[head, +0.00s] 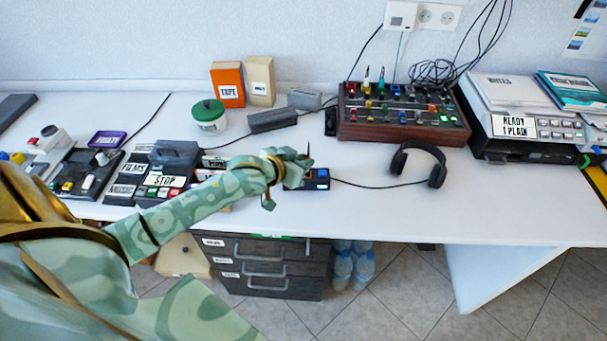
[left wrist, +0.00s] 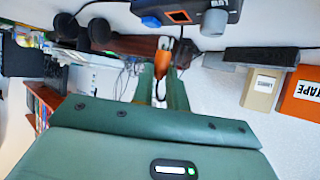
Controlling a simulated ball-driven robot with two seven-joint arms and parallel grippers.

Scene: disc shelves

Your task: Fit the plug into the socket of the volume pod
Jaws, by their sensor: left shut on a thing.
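The volume pod (head: 320,180) is a small dark box with a blue end on the table. In the left wrist view the pod (left wrist: 206,14) is at the top, with a blue knob and an orange-rimmed socket (left wrist: 179,16). My left gripper (head: 303,166) is beside the pod, partly covering it. In the left wrist view the gripper (left wrist: 162,78) is shut on the orange plug (left wrist: 162,58). The plug's metal tip points towards the pod and appears apart from the socket. My right gripper is not in view.
Headphones (head: 420,162) lie to the right, with a cable running to the pod. A mixer (head: 400,112) stands behind. The table front right is clear.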

